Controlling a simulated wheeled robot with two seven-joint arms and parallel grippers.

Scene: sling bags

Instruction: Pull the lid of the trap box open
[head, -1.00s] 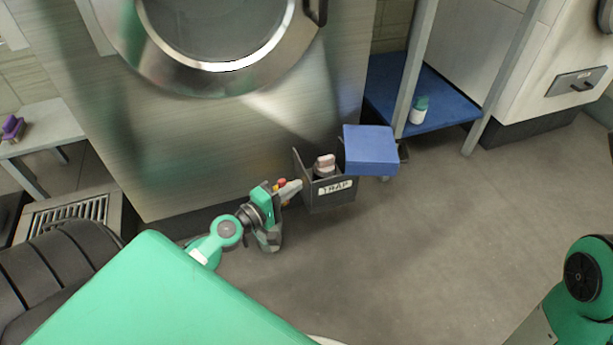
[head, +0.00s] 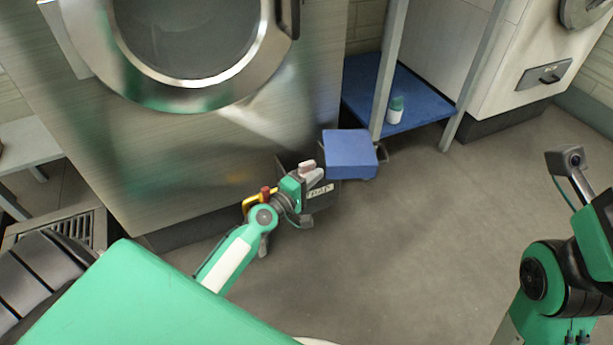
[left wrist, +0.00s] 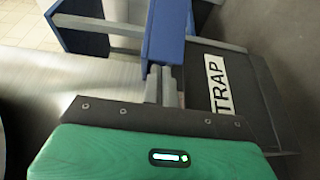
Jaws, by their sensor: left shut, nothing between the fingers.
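The trap box (head: 322,200) is a dark grey box with a white TRAP label, on the floor in front of the big steel machine. My left gripper (head: 314,177) is shut and empty, in front of the box's left part and left of the lid. In the left wrist view, the shut fingers (left wrist: 162,88) point toward the blue lid's edge (left wrist: 163,35), beside the label (left wrist: 217,85); contact is unclear. The right gripper's fingers do not show.
A blue low shelf (head: 410,100) with grey posts and a white-green bottle (head: 396,112) stands behind, right of the machine (head: 190,150). A floor grate (head: 62,228) lies at the left.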

